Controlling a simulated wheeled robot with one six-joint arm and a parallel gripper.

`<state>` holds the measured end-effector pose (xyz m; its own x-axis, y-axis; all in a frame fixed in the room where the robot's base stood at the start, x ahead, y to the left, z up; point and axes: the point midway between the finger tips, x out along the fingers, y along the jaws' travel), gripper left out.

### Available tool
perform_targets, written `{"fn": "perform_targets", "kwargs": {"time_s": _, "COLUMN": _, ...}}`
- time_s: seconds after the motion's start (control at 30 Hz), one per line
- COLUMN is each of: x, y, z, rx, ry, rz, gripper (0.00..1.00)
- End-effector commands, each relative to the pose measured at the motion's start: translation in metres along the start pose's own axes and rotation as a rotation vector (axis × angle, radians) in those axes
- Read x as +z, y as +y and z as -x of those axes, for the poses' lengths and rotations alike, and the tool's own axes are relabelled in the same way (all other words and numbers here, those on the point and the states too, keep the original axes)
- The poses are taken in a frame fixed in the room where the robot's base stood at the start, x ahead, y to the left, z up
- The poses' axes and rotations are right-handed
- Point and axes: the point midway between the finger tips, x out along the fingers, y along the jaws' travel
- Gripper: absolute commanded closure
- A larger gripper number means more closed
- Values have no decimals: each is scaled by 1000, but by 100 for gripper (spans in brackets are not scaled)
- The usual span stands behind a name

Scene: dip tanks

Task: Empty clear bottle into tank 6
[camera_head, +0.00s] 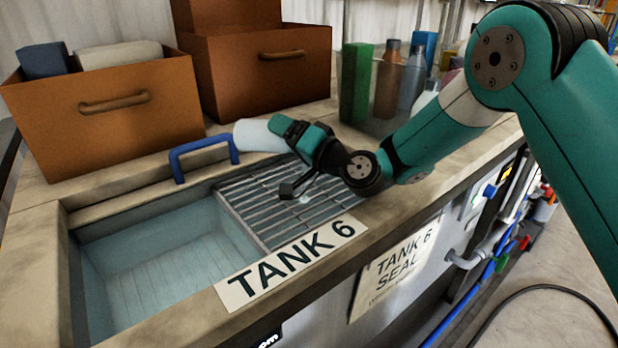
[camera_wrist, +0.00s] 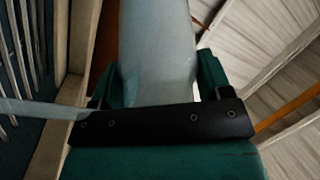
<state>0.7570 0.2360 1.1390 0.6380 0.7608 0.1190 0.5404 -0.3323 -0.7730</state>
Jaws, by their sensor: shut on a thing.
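My gripper (camera_head: 290,130) is shut on the clear bottle (camera_head: 258,137), which lies on its side, close to level, above the back edge of tank 6 (camera_head: 165,260). The bottle points left, beside a blue handle. In the wrist view the pale, translucent bottle (camera_wrist: 157,45) sits between the two green fingers of my gripper (camera_wrist: 168,85). A pale streak crosses the left of that view; I cannot tell what it is. Tank 6 is open, with light blue inside walls. A metal grate (camera_head: 285,210) covers its right part, below my gripper. The bottle's contents cannot be told.
A blue handle (camera_head: 200,150) stands at the tank's back edge. Brown drawer boxes (camera_head: 150,125) stand behind. Several bottles and a green block (camera_head: 355,85) stand at the back right. A "TANK 6" label (camera_head: 290,262) marks the front rim. Pipes and valves run along the front right.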

Motion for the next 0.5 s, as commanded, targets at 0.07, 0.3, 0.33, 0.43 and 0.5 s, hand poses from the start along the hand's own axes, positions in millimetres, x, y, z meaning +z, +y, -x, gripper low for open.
{"fn": "perform_targets", "kwargs": {"time_s": 0.07, "x": 0, "y": 0, "z": 0, "rx": -11, "ry": 7, "rz": -3, "gripper": 86}}
{"fn": "perform_targets", "kwargs": {"time_s": 0.3, "x": 0, "y": -5, "z": -2, "rx": -37, "ry": 24, "rz": -13, "gripper": 86}}
{"fn": "perform_targets", "kwargs": {"time_s": 0.33, "x": 0, "y": -6, "z": -2, "rx": -40, "ry": 26, "rz": -14, "gripper": 86}}
{"fn": "perform_targets", "kwargs": {"time_s": 0.43, "x": -1, "y": -7, "z": -2, "rx": -49, "ry": 34, "rz": -18, "gripper": 86}}
{"fn": "perform_targets", "kwargs": {"time_s": 0.5, "x": -2, "y": -8, "z": -2, "rx": -56, "ry": 39, "rz": -21, "gripper": 86}}
